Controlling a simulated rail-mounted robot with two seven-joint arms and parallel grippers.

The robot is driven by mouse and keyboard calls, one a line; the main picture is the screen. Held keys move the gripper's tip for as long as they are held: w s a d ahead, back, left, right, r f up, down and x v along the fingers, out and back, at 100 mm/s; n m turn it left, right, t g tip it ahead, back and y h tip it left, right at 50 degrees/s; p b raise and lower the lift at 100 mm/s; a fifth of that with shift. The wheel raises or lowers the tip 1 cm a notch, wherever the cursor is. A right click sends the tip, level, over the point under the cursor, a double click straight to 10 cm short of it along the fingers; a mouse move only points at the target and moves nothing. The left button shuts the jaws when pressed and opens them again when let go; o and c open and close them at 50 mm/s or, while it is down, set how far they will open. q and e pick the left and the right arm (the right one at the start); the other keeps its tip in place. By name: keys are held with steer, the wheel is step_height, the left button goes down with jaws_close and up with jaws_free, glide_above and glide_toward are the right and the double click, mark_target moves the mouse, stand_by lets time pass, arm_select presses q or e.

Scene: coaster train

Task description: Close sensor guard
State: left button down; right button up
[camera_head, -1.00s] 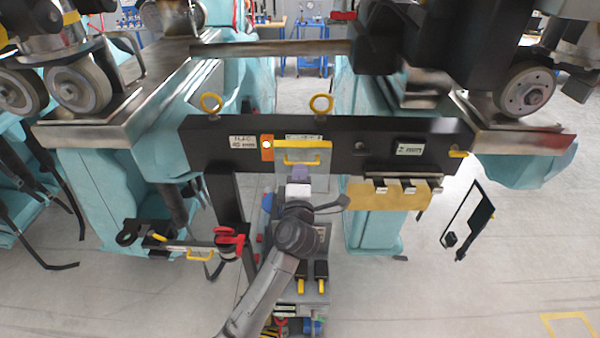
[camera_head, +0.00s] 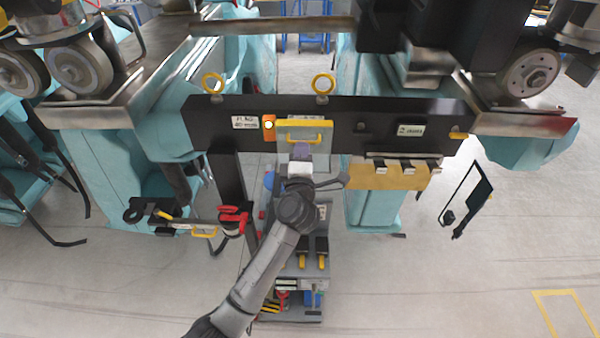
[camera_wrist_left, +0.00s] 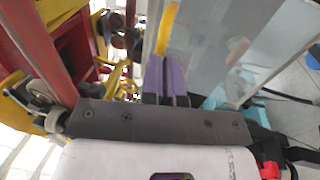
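The sensor guard looks like a clear panel with a yellow top edge (camera_head: 305,125) and a yellow handle, at the middle of the black beam (camera_head: 350,115). In the left wrist view the clear panel (camera_wrist_left: 215,50) rises just beyond and right of the fingers. My left gripper (camera_head: 300,150) is right below the handle, at the panel's front. My right gripper is out of view.
An orange block with a lit lamp (camera_head: 268,125) sits left of the guard. A tan bracket (camera_head: 390,177) with black clips hangs at right. Red-handled tools (camera_head: 233,218) are at left. A grey tool cart (camera_head: 312,285) stands below my arm. Open floor lies at right.

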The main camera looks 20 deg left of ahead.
arm_select(q)
steer(key=r+v, duration=0.1)
steer(key=v, duration=1.3)
steer(key=s+d+r+m+g+h, duration=0.2)
steer(key=s+d+m+g+h, duration=0.2)
steer(key=d+m+h, duration=0.65)
steer(key=s+d+r+m+g+h, duration=0.3)
steer(key=s+d+m+h, duration=0.15)
steer(key=m+h, duration=0.95)
steer(key=s+a+f+g+y+p, duration=0.15)
steer(key=s+a+f+y, duration=0.25)
steer(key=a+f+y, duration=0.4)
steer(key=s+a+f+g+y+p, duration=0.1)
steer(key=s+a+f+g+y, duration=0.25)
steer(key=a+f+y, duration=0.45)
steer(key=s+a+f+g+y+p, duration=0.1)
steer(key=s+a+f+g, duration=0.1)
steer(key=s, duration=0.6)
steer(key=s+a+f+n+g+y+p, duration=0.1)
steer(key=s+a+f, duration=0.2)
steer(key=s, duration=0.6)
step_height(320, 180, down, 2)
steer(key=shift+s+a+f+g+p, duration=0.2)
steer(key=shift+a+g+p, duration=0.1)
steer(key=shift+g+p, duration=0.1)
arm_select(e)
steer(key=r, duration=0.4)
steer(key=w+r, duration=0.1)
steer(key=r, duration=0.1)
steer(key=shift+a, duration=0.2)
